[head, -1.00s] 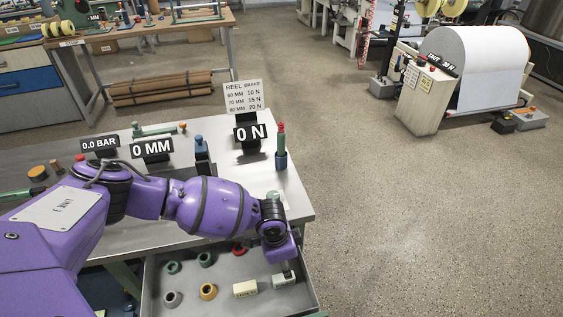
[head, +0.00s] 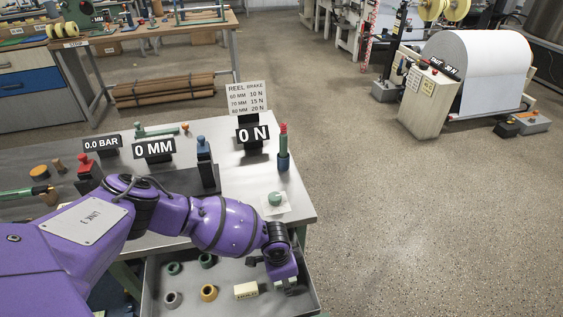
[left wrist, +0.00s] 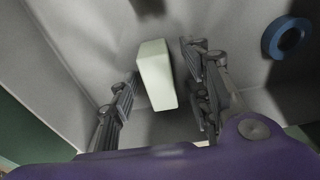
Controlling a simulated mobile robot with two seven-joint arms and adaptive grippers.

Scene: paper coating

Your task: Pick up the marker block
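My left gripper (head: 288,285) reaches down into the right end of the open drawer. In the left wrist view its fingers (left wrist: 160,82) are apart, one on each side of a pale, upright-looking block (left wrist: 156,75), with narrow gaps visible. I take this pale block as the marker block; no label on it is readable here. My right gripper is not in view.
The drawer (head: 152,285) also holds grey, green and yellow rings (head: 208,292). A blue ring (left wrist: 287,38) shows in the left wrist view. Open floor lies to the right.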

